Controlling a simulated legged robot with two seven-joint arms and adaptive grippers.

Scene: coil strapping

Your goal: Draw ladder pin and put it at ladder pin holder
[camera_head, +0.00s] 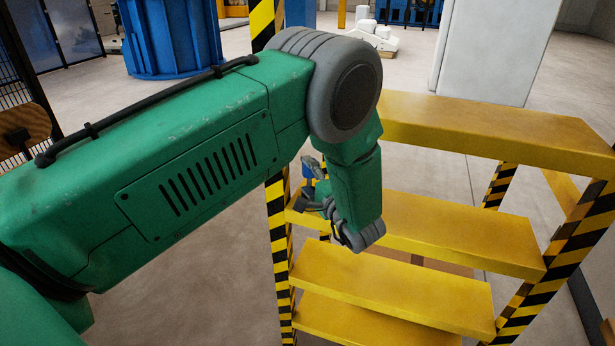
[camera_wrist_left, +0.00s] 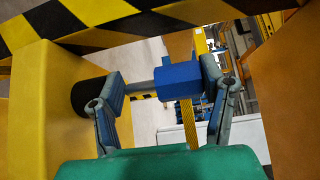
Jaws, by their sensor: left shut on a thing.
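My left gripper (camera_head: 316,190) reaches down beside the left rail of the yellow step ladder (camera_head: 460,225), partly hidden behind my own green arm. In the left wrist view its two fingers (camera_wrist_left: 162,86) are on either side of a blue block (camera_wrist_left: 178,82) with a short grey rod, which looks like the ladder pin. The gripper is shut on this pin. A black round end (camera_wrist_left: 88,97) shows behind the left finger, beside a yellow surface; whether the pin touches it I cannot tell. I cannot make out the pin holder. My right gripper is not in view.
Yellow-and-black striped rails (camera_head: 278,250) flank the steps, and a striped bar (camera_wrist_left: 130,20) crosses the top of the wrist view close to the fingers. A white block (camera_head: 490,45) stands behind the ladder. A blue container (camera_head: 170,40) is at the back left. Floor left of the ladder is clear.

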